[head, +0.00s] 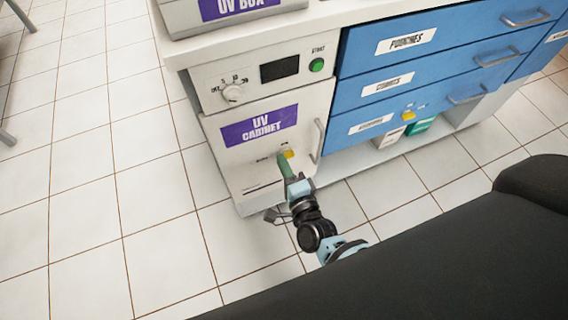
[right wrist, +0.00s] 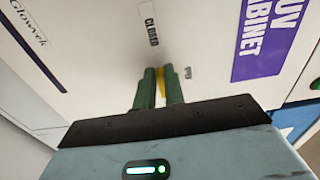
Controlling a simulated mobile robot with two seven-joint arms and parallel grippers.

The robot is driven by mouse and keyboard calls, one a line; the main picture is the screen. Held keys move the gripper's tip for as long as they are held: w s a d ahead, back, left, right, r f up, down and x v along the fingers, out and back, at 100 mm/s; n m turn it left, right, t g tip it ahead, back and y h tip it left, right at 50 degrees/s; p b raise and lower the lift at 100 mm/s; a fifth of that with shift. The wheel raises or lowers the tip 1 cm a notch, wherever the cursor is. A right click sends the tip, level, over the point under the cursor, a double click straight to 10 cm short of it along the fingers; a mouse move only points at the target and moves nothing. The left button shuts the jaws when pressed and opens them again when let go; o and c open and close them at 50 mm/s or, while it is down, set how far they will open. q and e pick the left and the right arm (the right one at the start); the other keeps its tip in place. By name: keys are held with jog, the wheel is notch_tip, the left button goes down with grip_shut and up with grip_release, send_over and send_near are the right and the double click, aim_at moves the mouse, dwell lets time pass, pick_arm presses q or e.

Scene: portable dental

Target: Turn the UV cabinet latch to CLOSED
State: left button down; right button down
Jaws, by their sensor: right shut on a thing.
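The UV cabinet (head: 229,163) is a white unit with a purple label, low at the left end of the counter. Its latch (head: 289,154) is a small yellow piece on the door, below the label. My right gripper (head: 283,158) has green fingers and is shut on the latch. In the right wrist view, the yellow latch (right wrist: 161,80) shows between the fingers (right wrist: 159,70), which hide part of it. The CLOSED mark (right wrist: 152,32) is on the door just beyond the fingertips. A second small mark (right wrist: 188,73) lies right of them, too small to read. My left gripper is out of view.
A vertical door handle (head: 318,141) stands close to the right of the latch. Above the door are a dial (head: 232,93), a dark display and a green START button (head: 316,65). Blue drawers (head: 425,80) with handles are at the right.

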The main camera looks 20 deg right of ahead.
dwell(0.3)
jog(key=c, duration=1.5)
grip_release()
jog(key=shift+s, duration=0.15)
jog(key=s+p, duration=0.1)
jog(key=s, duration=0.6)
jog(key=shift+s+d, duration=0.15)
jog(key=shift+s, duration=0.15)
